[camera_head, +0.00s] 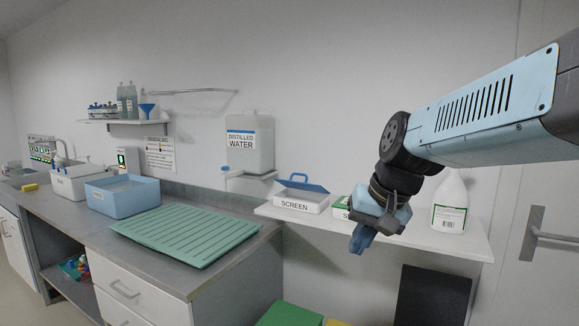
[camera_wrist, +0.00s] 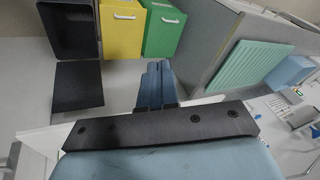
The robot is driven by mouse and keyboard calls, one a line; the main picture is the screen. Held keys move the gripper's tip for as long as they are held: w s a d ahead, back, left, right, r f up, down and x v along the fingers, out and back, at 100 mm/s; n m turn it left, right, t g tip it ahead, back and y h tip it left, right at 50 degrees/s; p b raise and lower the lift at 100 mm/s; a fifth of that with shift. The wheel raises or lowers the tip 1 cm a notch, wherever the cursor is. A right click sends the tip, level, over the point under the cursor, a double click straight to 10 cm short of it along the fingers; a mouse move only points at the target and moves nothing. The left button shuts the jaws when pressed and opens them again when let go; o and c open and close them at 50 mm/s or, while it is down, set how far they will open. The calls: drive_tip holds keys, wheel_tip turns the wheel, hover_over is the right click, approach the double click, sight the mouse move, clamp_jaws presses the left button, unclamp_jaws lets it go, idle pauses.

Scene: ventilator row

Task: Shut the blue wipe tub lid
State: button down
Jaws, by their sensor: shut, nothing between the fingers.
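The blue-lidded wipe tub is a white box labelled SCREEN (camera_head: 300,205) on the white shelf in the head view. Its blue lid (camera_head: 303,183) stands raised at the back, so the tub is open. My gripper (camera_head: 361,240) is shut and empty, pointing down at the shelf's front edge, to the right of the tub and apart from it. In the wrist view my shut fingers (camera_wrist: 155,85) point away over the floor bins. I cannot make out the tub in the wrist view.
A green-lidded tub (camera_head: 341,212) is partly hidden behind my gripper. A white jug (camera_head: 450,205) stands at the shelf's right. Yellow (camera_wrist: 121,30), green (camera_wrist: 163,30) and black (camera_wrist: 69,28) bins sit below. A ribbed green mat (camera_head: 185,235) covers the counter at left.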

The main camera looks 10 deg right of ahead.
drive_tip(key=shift+s+d+n+t+h, duration=0.8)
drive_tip(key=shift+s+d+n+h, duration=0.7)
drive_tip(key=shift+s, duration=1.6)
drive_tip(key=w+r+m, duration=0.2)
drive_tip(key=w+r, duration=0.8)
drive_tip(key=w, duration=0.4)
drive_tip(key=w+a+r+m+g+h, duration=0.15)
drive_tip(key=w+r, duration=0.25)
drive_tip(key=w, duration=0.9)
drive_tip(key=w+a+r+m, duration=0.2)
drive_tip(key=w+r, duration=0.3)
drive_tip(key=w, duration=0.8)
drive_tip(key=w+a+f+m+h, duration=0.15)
drive_tip(key=w+a, duration=0.25)
drive_tip(key=w, duration=0.9)
drive_tip(key=shift+m, duration=0.3)
drive_tip(key=x, duration=0.4)
drive_tip(key=s+a+f+x, duration=0.1)
drive_tip(key=x, duration=0.3)
drive_tip(key=s+x, duration=0.1)
drive_tip(key=x, duration=0.4)
drive_tip(key=shift+a+f, duration=0.1)
drive_tip(key=shift+a, duration=0.25)
drive_tip(key=shift+s+a+f, duration=0.1)
drive_tip(key=shift+a+f, duration=0.05)
drive_tip(key=shift+f, duration=0.3)
drive_tip(key=shift+s, duration=0.1)
